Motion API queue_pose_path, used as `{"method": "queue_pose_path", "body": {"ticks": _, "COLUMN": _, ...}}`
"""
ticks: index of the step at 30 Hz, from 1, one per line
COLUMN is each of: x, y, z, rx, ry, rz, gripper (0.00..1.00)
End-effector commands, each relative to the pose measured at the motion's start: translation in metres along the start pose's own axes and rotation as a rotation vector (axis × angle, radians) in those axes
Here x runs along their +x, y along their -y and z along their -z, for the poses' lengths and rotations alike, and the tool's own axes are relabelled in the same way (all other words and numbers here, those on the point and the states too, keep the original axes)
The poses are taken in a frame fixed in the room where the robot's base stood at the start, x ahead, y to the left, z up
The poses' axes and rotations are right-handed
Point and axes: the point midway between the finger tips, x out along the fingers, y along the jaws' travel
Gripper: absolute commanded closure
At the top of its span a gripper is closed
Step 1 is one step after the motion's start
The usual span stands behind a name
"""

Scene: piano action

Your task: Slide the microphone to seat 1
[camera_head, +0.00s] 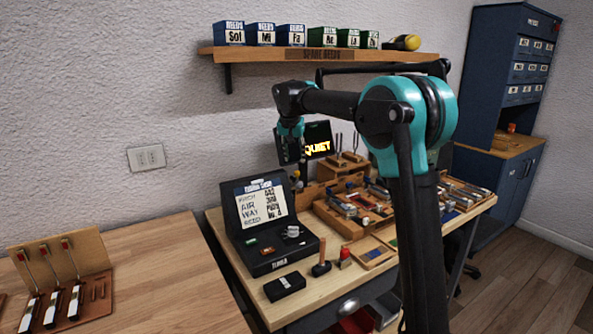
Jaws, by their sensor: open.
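My gripper (297,168) hangs fingers-down at the back of the workbench (336,270), between the black case and the lit "QUIET" sign (318,149). It is open; its dark fingers blend into the dark things behind, and I see nothing held. I cannot make out the microphone for certain; it may be among the small dark parts near my fingers or hidden by my arm. No mark reading seat 1 is legible.
The black case (266,268) has its lid up with a lettered card. A black box (285,286), a wooden-handled tool (321,262) and trays of parts (345,222) crowd the bench. A shelf (318,53) with labelled boxes hangs above. A left table (165,285) has free room.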

Motion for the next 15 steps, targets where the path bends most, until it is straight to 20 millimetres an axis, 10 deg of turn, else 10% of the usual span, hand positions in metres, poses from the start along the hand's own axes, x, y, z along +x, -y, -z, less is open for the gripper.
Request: {"method": "queue_pose_path", "body": {"ticks": 15, "x": 0.071, "y": -0.001, "z": 0.0, "rx": 0.0, "ry": 0.0, "rz": 0.0, "gripper": 0.59}}
